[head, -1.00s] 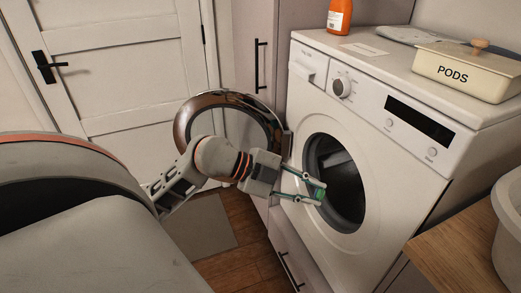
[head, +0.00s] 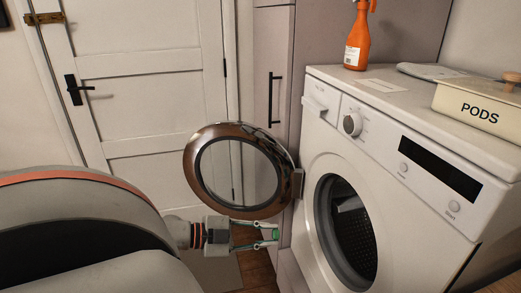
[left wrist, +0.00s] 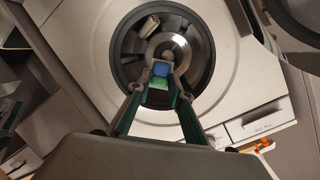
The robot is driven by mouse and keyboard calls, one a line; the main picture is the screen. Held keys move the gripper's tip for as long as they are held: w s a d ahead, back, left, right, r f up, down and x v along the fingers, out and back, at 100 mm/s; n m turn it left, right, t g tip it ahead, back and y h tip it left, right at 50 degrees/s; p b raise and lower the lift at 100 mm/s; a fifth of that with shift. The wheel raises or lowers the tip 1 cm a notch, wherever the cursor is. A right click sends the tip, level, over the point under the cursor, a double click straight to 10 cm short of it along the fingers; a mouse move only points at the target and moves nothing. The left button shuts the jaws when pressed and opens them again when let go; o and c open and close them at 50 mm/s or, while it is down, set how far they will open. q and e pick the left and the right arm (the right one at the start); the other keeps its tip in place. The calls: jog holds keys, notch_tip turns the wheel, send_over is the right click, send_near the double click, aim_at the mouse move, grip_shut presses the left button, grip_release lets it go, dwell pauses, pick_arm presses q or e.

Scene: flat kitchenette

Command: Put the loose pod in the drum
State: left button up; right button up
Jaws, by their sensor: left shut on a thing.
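The washing machine's drum (head: 352,238) is open, its round glass door (head: 240,170) swung out to the left. My left gripper (head: 275,235) is shut on a small pod (head: 276,234), green in the head view. In the left wrist view the pod (left wrist: 161,70) shows blue and green between the fingertips (left wrist: 160,82), in line with the drum opening (left wrist: 190,75). In the head view, the gripper is outside the machine, left of the opening and below the door. My right gripper is not in view.
On the machine top are a cream PODS box (head: 475,112), a grey flat item (head: 428,71) and a paper card (head: 382,86). An orange spray bottle (head: 358,40) stands at the back. The open door hangs close above my left gripper.

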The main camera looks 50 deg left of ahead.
pick_arm(q)
jog(key=r+x, duration=0.1)
jog(key=x, duration=1.8)
jog(key=r+b+x, duration=0.1)
jog(key=r+x, duration=0.1)
jog(key=x, duration=1.7)
jog(key=shift+w+d+r, duration=0.25)
jog(key=shift+w+d, duration=0.15)
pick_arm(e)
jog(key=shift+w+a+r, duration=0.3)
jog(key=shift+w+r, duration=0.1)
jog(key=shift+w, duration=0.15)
pick_arm(q)
jog(key=o, duration=0.8)
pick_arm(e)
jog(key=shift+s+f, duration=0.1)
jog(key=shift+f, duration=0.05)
